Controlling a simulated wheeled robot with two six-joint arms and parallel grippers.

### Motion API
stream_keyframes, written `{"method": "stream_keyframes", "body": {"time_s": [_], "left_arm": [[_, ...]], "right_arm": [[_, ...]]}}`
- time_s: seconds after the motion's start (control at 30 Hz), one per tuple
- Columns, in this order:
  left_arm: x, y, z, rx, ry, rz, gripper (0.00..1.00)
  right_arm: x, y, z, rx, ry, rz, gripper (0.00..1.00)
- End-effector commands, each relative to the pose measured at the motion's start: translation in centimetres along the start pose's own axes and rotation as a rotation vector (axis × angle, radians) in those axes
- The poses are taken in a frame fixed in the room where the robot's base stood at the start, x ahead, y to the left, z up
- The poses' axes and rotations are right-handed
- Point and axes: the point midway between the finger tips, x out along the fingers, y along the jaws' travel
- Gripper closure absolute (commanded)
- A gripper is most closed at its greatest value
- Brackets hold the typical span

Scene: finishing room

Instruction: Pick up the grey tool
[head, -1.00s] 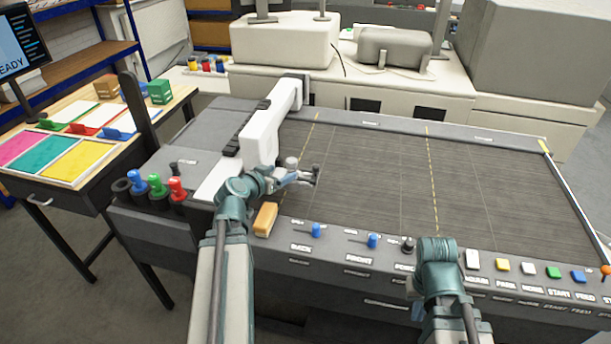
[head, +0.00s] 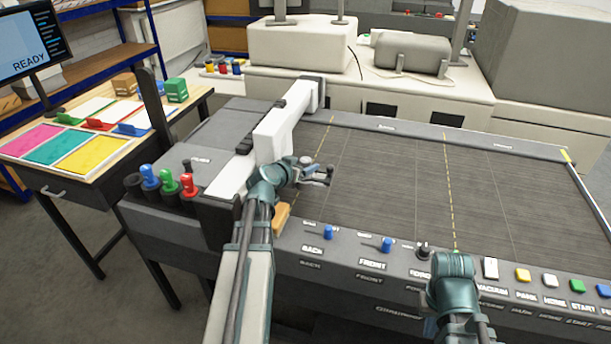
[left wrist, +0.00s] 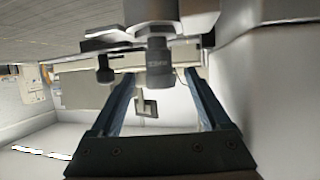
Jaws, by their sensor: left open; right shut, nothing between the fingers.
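In the left wrist view a dark grey cylinder with pale lettering, likely the grey tool (left wrist: 158,66), shows between the tips of my left gripper (left wrist: 160,76). A finger is on each side of it, and the jaws are open. I cannot tell whether either finger touches it. In the head view my left gripper (head: 316,173) is at the front of the white gantry (head: 277,138), low over the cutting bed. A grey rounded cap (head: 305,160) shows beside the gripper, and the rest of the tool cannot be made out there. My right gripper is out of view.
Blue (head: 150,177), green (head: 169,182) and red (head: 188,184) tools stand in holders left of the gantry, beside an empty dark holder (head: 134,186). A tan block (head: 282,216) lies by my left arm. The bed (head: 400,190) right of the gripper is clear.

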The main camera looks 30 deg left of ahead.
Motion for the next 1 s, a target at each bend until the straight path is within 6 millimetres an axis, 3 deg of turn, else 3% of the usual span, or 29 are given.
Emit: {"method": "stream_keyframes", "body": {"time_s": [0.17, 0.47, 0.7, 0.77, 1.0], "left_arm": [[0.8, 0.0, 0.1, 0.000, 0.000, 0.001, 0.20], [5.0, -0.1, 0.1, 0.000, 0.000, 0.001, 0.20], [5.1, 0.0, 0.0, -0.001, 0.000, 0.000, 0.20], [5.1, 0.0, 0.0, -0.001, 0.000, 0.000, 0.27], [5.1, 0.0, 0.0, -0.001, 0.000, 0.000, 0.70]], "right_arm": [[0.4, 0.0, 0.0, 0.000, 0.000, 0.000, 1.00], [2.0, -0.2, -0.1, 0.000, 0.000, 0.000, 1.00], [1.9, -0.2, -0.1, 0.000, 0.000, 0.000, 1.00], [1.9, -0.2, -0.1, 0.000, 0.000, 0.000, 1.00], [1.9, -0.2, -0.1, 0.000, 0.000, 0.000, 1.00]]}}
